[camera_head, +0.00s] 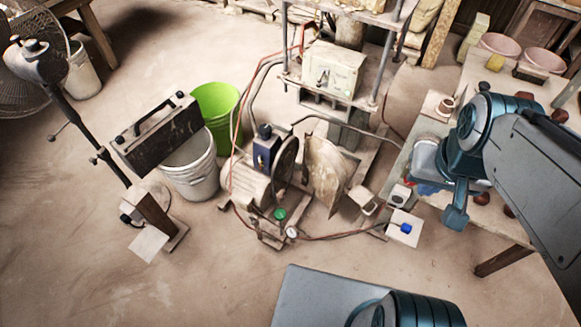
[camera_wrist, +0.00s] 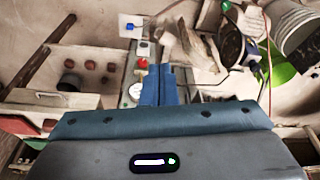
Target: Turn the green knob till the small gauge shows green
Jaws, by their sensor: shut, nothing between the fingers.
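The green knob (camera_head: 279,214) sits low at the front of the pump-like machine, in the middle of the head view. A small round gauge (camera_head: 292,232) with a pale face is just right of it and below. Its reading is too small to tell. In the wrist view a small green knob (camera_wrist: 226,6) shows at the top edge. My gripper (camera_wrist: 158,68) is shut and empty, its two blue fingers together. It is well to the right of the green knob in the head view, by the table.
A blue knob (camera_head: 405,228) on a white plate stands right of the machine. A red knob (camera_wrist: 143,62) and a white dial (camera_wrist: 137,90) are close to my fingers in the wrist view. Hoses cross near the gauge. A green bucket (camera_head: 218,103) stands behind. The front-left floor is clear.

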